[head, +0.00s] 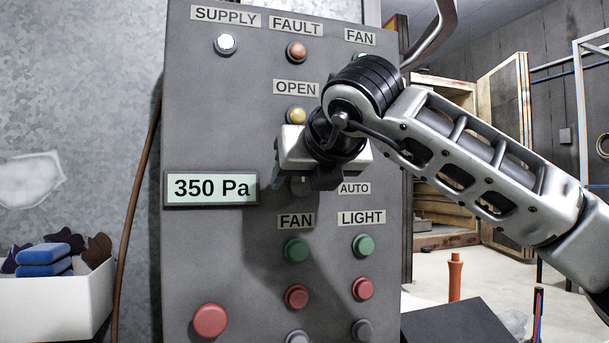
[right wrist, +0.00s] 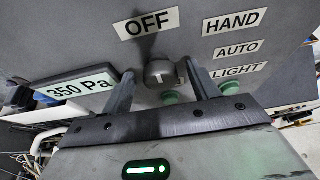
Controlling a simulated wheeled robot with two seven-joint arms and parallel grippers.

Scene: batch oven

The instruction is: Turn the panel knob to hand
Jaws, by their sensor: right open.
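The grey panel (head: 225,130) fills the middle of the head view. In the right wrist view the round dark grey knob (right wrist: 160,74) sits on the panel below the OFF label (right wrist: 146,24). The HAND label (right wrist: 234,21) and AUTO label (right wrist: 238,49) are to its right. Which label the knob points at is too small to tell. My right gripper (head: 304,178) is in front of the panel. In the right wrist view its open fingers (right wrist: 160,88) stand on either side of the knob, with gaps visible. In the head view the gripper mostly hides the knob. My left gripper is not in view.
Green buttons (head: 296,250) and red buttons (head: 296,296) stick out below the gripper. A larger red button (head: 209,320) is at lower left. A 350 Pa display (head: 211,188) is left of the gripper. A white bin (head: 60,308) stands left of the panel.

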